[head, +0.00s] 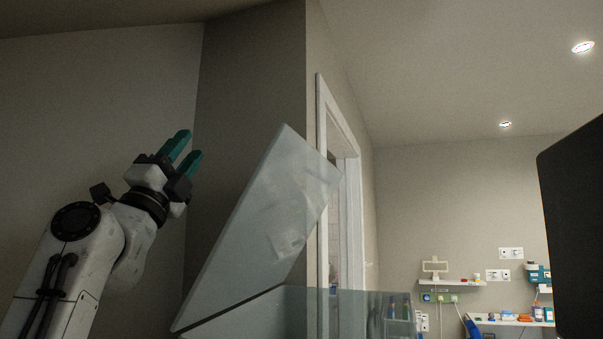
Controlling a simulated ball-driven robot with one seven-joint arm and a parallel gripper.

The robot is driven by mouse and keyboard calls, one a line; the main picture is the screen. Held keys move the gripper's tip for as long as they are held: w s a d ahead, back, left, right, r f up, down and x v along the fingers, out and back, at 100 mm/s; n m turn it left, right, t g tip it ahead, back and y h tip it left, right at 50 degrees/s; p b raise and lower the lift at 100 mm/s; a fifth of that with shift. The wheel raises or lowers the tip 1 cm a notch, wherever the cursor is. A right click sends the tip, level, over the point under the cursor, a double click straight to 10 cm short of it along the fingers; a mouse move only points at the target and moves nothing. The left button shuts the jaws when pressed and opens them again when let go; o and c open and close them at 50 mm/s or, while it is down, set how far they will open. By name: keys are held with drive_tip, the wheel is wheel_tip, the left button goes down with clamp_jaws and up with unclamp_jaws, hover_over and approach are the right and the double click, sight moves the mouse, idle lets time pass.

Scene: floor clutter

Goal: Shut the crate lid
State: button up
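The crate lid (262,220) is a pale, translucent panel standing open and tilted in the middle of the head view. Its lower edge meets the crate (300,312), a clear-walled box whose upper part shows at the bottom of the picture. The rest of the crate is cut off below. My gripper (189,146) is raised to the left of the lid, with two teal fingers pointing up and to the right. The fingers are apart with nothing between them. In the picture a gap shows between the gripper and the lid.
A white door frame (324,180) stands behind the lid. At the back right are a small shelf (452,282) and a counter (510,321) with bottles and small items. A dark panel (575,235) fills the right edge. A wall corner stands behind my gripper.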

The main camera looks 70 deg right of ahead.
drive_tip(key=s+d+r+m+g+y, duration=0.3)
drive_tip(key=s+d+m+g+y, duration=0.2)
drive_tip(key=s+d+m+y, duration=0.7)
drive_tip(key=d+f+p, duration=0.1)
drive_tip(key=d, duration=0.1)
drive_tip(key=s+d+f+n+y, duration=0.1)
drive_tip(key=d, duration=0.1)
drive_tip(key=d+f+n+y+p, duration=0.1)
drive_tip(key=d, duration=0.2)
drive_tip(key=shift+s+p, duration=0.3)
drive_tip(key=shift+p, duration=0.05)
drive_tip(key=shift+c, duration=0.3)
clamp_jaws()
drive_tip(key=shift+a, duration=0.1)
